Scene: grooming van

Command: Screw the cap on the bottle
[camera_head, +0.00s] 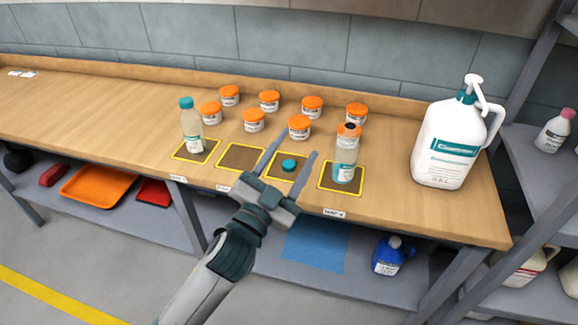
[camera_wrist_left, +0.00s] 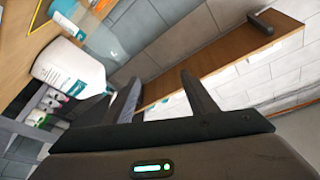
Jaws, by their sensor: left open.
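A small teal cap (camera_head: 289,165) lies on a yellow-edged dark pad (camera_head: 277,172). A clear bottle (camera_head: 346,158) with teal liquid stands upright on the rightmost pad; its top is orange with a dark centre, perhaps an open mouth. Another bottle (camera_head: 191,127) with a teal cap on it stands on the leftmost pad. My left gripper (camera_head: 299,142) is open and empty. In the head view its fingers lie on either side of the cap, seemingly above it; the height is unclear. In the left wrist view its fingers (camera_wrist_left: 158,92) are apart, and the cap is not seen. My right gripper is not in view.
Several orange-lidded jars (camera_head: 253,121) stand behind the pads. A large white pump jug (camera_head: 447,145) stands on the right of the bench, and shows in the left wrist view (camera_wrist_left: 72,70). An empty pad (camera_head: 241,158) lies left of the cap. The bench's left side is largely clear.

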